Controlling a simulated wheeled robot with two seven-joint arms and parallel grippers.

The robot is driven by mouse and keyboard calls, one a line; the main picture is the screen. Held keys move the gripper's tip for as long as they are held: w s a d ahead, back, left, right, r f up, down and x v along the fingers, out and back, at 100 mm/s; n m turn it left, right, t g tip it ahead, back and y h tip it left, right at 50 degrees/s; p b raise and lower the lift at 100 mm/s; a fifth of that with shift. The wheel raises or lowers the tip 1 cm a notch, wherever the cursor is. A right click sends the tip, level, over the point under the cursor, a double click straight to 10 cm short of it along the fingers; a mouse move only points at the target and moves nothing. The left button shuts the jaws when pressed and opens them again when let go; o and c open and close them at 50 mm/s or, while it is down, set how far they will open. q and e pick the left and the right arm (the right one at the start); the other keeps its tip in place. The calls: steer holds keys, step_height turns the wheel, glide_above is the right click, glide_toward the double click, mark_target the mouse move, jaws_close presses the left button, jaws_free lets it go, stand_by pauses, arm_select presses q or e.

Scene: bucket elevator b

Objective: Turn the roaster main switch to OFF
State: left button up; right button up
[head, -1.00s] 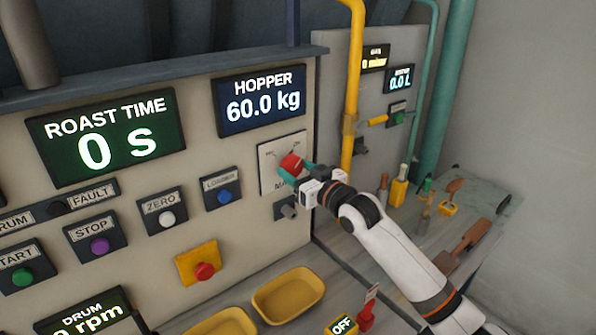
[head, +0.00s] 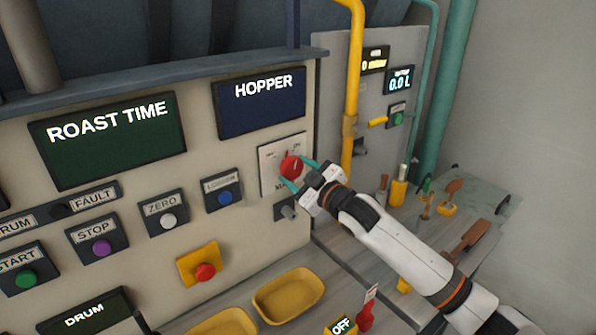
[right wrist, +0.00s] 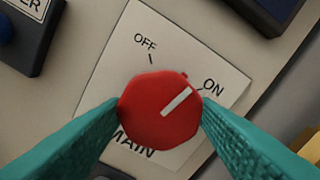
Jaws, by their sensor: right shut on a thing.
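The main switch is a red knob (head: 291,167) on a white plate (head: 266,176) marked OFF at left and ON at right. In the right wrist view, the white line on the red knob (right wrist: 160,110) slants up and right, towards the ON mark. A small dark red bit shows behind its upper edge, between the two labels. My right gripper (head: 299,174) is shut on the knob, a teal finger against each side, also in the right wrist view (right wrist: 160,118). The fingers and knob partly cover the word MAIN. My left gripper is out of view.
The HOPPER display (head: 261,103) and ROAST TIME display (head: 110,140) show titles but no values. A yellow pipe (head: 352,90) runs beside the panel's right edge. Yellow trays (head: 290,296) and an OFF tag (head: 342,326) lie below.

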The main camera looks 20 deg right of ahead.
steer(key=n+p, duration=0.1)
steer(key=n, duration=0.5)
steer(key=shift+n+p, duration=0.3)
steer(key=n+p, duration=0.1)
steer(key=n, duration=0.3)
steer(key=shift+n, duration=0.4)
steer(key=o, duration=1)
steer(key=shift+c, duration=0.2)
steer(key=shift+s, duration=0.1)
